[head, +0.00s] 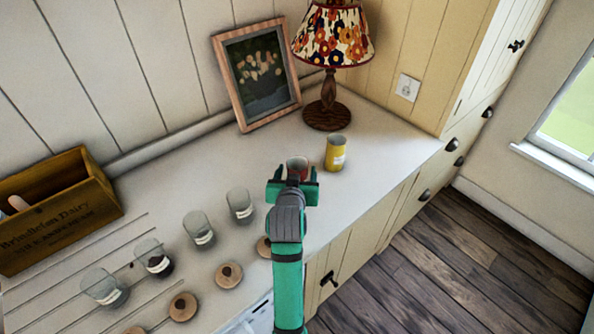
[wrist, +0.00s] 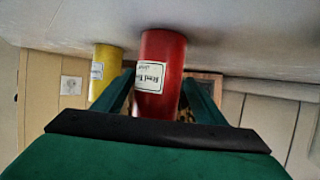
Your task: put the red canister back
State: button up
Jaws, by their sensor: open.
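The red canister (wrist: 162,75) stands on the white counter with a white label facing my gripper. In the head view only its top (head: 297,163) shows, the rest hidden behind my gripper (head: 293,183). My gripper is open, and in the wrist view its two green fingers (wrist: 162,98) reach along both sides of the canister. I cannot tell whether they touch it. A yellow canister (head: 335,153) stands close by on the right in the head view, and it also shows in the wrist view (wrist: 105,70).
A lamp (head: 327,115) and a framed picture (head: 257,75) stand behind the canisters. Several glass jars (head: 240,206) and wooden lids (head: 229,275) lie along the counter to the left. A wooden crate (head: 60,222) stands far left. The counter's front edge is close to my arm.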

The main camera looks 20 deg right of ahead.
jog(key=v, duration=1)
